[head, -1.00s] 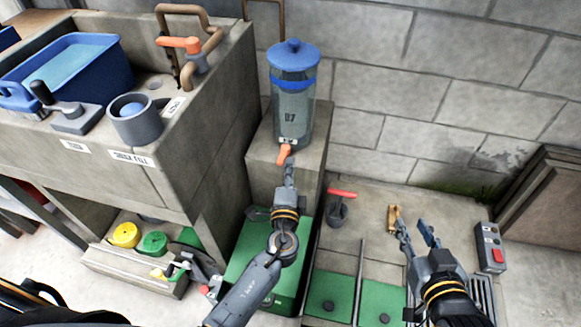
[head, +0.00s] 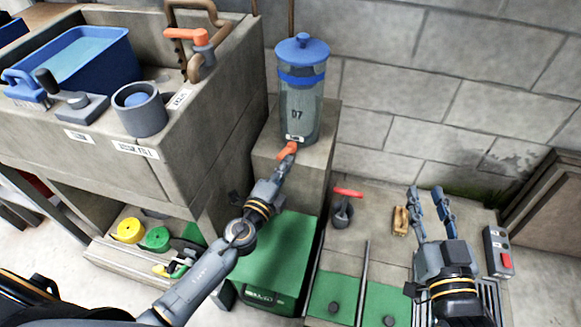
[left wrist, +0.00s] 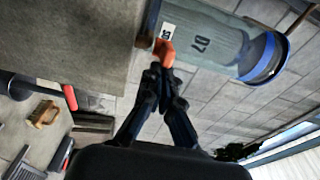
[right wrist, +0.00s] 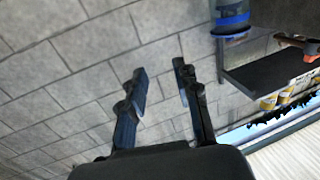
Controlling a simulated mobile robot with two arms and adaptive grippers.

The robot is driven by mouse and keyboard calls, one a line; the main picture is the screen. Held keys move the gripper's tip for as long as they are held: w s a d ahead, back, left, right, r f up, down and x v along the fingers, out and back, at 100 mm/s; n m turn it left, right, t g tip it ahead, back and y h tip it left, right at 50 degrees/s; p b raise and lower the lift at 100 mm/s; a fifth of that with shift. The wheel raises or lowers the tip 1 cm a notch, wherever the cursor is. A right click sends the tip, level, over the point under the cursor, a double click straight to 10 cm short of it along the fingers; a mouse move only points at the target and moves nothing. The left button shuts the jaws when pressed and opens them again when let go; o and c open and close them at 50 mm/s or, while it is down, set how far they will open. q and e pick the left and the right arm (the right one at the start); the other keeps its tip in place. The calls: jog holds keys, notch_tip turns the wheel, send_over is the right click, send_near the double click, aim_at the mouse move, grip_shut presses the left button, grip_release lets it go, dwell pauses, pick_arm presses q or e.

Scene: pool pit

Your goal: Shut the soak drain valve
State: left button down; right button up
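A clear cylinder (head: 302,100) with a blue lid and the mark D7 stands on a concrete block. A small orange valve handle (head: 287,151) sits at its foot, below a small white label I cannot read in full. The handle also shows in the left wrist view (left wrist: 165,53). My left gripper (head: 283,166) is right at this handle. Its fingertips (left wrist: 161,70) are together at the handle's lower end; I cannot tell whether they pinch it. My right gripper (head: 428,191) is open and empty, raised over the floor at the right; its fingers (right wrist: 157,71) are apart.
Another orange-handled valve (head: 188,35) is on the sink's top by a brown pipe. A red-handled valve (head: 345,203) stands on the floor ledge, near a wooden brush (head: 400,220) and a switch box (head: 497,250). A green box (head: 275,262) stands before the concrete block.

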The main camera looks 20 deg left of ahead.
pick_arm(q)
jog(key=shift+a, duration=0.4)
pick_arm(e)
jog(key=shift+a+r+t+y, duration=0.15)
jog(key=shift+r+t, duration=0.15)
jog(key=shift+r, duration=0.3)
jog(key=shift+r+t+y, duration=0.15)
jog(key=shift+r+t, duration=0.15)
jog(key=shift+r, duration=0.3)
